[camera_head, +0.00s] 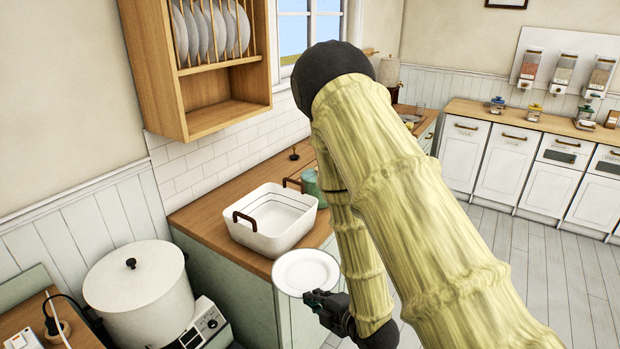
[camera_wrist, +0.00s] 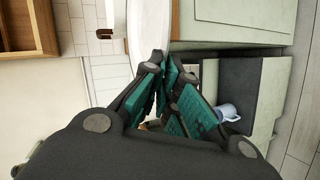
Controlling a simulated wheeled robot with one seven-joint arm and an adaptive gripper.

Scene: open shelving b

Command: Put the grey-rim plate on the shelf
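The grey-rim plate (camera_head: 306,271) is white and round with a thin grey rim. It is held out in front of the counter, beside its front edge. My gripper (camera_head: 318,297) is shut on the plate's near edge. In the wrist view the teal-padded fingers (camera_wrist: 165,75) close together at a pale strip, which looks like the plate (camera_wrist: 141,35) seen nearly edge-on. The wooden wall shelf (camera_head: 267,45) hangs at the upper left, with several upright plates (camera_head: 215,30) in its rack and an empty open compartment (camera_head: 222,112) below.
A white roasting pan (camera_head: 272,222) with brown handles stands on the wooden counter (camera_head: 205,222), next to a green pot (camera_head: 309,181). A large white lidded pot (camera_head: 137,290) stands at lower left. A blue mug (camera_wrist: 228,112) shows in the wrist view. Floor at right is clear.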

